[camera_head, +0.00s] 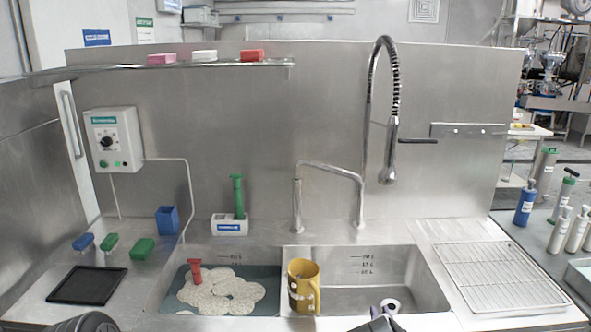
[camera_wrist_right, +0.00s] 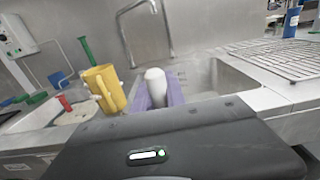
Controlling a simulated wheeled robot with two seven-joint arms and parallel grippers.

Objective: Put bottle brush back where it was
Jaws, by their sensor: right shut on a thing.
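My right gripper (camera_head: 381,319) is at the bottom edge of the head view, in front of the right sink basin. In the wrist view its purple fingers (camera_wrist_right: 158,91) are shut on a white rounded cylinder (camera_wrist_right: 155,86), which also shows in the head view (camera_head: 391,305) with a dark round spot. I cannot tell whether this is the bottle brush; most of it is hidden. A green-handled tool (camera_head: 238,196) stands upright in a white holder (camera_head: 229,226) behind the sink. My left gripper is not in view.
A yellow mug (camera_head: 303,287) is by the sink divider, left of my right gripper. The left basin holds foam and a red-handled thing (camera_head: 195,270). A wire rack (camera_head: 499,276) lies at right, with bottles (camera_head: 525,203) beyond. A tall tap (camera_head: 388,170) rises behind.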

